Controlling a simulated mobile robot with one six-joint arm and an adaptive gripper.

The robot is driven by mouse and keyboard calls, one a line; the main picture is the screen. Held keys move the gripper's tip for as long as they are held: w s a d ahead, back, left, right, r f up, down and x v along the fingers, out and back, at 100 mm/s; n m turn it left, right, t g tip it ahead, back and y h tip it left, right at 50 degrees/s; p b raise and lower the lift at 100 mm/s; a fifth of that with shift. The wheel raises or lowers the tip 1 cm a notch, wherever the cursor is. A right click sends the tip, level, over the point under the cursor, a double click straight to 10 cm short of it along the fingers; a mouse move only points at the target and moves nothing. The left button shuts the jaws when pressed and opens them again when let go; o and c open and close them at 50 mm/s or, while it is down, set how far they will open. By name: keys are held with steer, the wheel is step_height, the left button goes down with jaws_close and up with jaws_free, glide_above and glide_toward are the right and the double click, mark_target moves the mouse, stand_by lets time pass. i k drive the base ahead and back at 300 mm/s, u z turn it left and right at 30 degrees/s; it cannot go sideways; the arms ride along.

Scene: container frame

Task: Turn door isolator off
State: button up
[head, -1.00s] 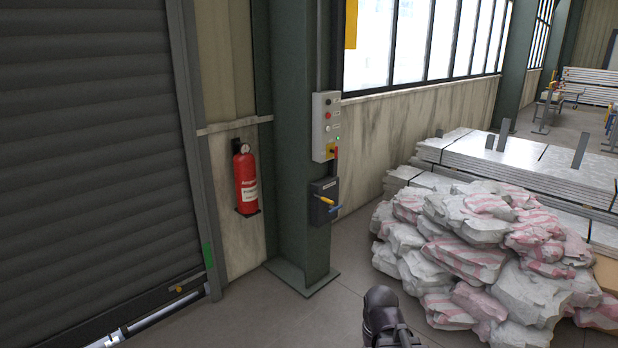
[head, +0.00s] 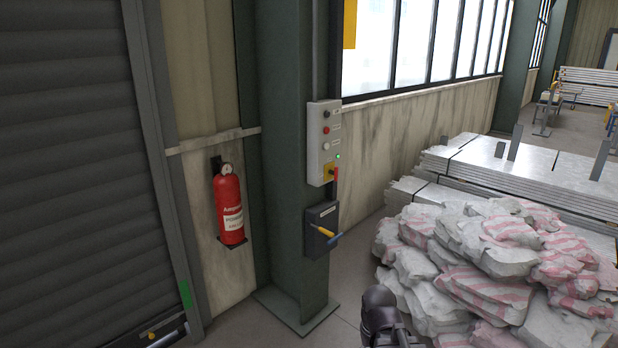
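The door control box (head: 324,143) is a light grey panel on the green steel column, with several buttons and a small lit green lamp. At its lower end is the isolator (head: 331,174), a yellow plate with a red handle that looks upright.
A grey roller door (head: 70,170) fills the left. A red fire extinguisher (head: 229,207) hangs on the wall left of the green column (head: 288,260). Stacked sacks (head: 500,260) stand close on the right, with metal sheets (head: 520,165) behind them. A strip of floor by the column is clear.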

mark_target(335, 173)
steer(key=i, duration=0.3)
steer(key=u, duration=0.05)
steer(key=k, duration=0.65)
steer(key=z, duration=0.55)
steer(key=i, duration=1.85)
steer(key=u, duration=0.25)
